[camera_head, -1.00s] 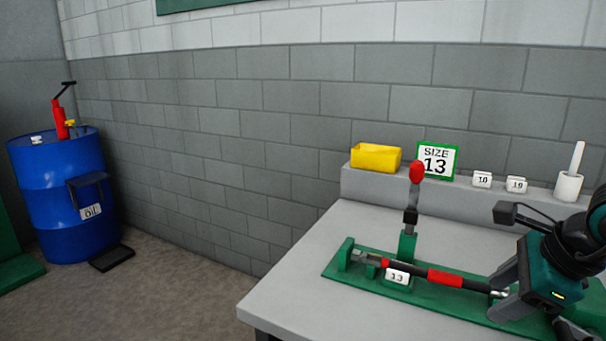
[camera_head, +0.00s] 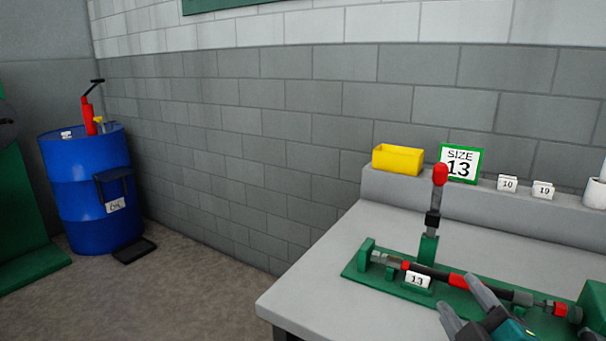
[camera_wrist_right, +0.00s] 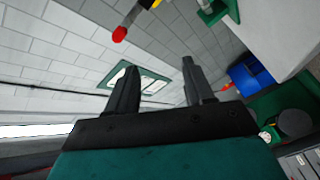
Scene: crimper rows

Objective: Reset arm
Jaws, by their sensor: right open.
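My right gripper (camera_head: 457,294) is at the lower right of the head view, in front of the green crimper fixture (camera_head: 362,268) on the grey bench. Its fingers are apart with nothing between them. A red-tipped lever (camera_head: 440,176) stands upright behind the hose. My left gripper is not in view.
The bench (camera_head: 310,292) is clear at its left end. On its back ledge stand a yellow bin (camera_head: 398,160), a "SIZE 13" sign (camera_head: 460,163), small tags (camera_head: 507,184) and a white cup (camera_head: 596,193). A blue oil drum (camera_head: 88,190) stands far left on open floor.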

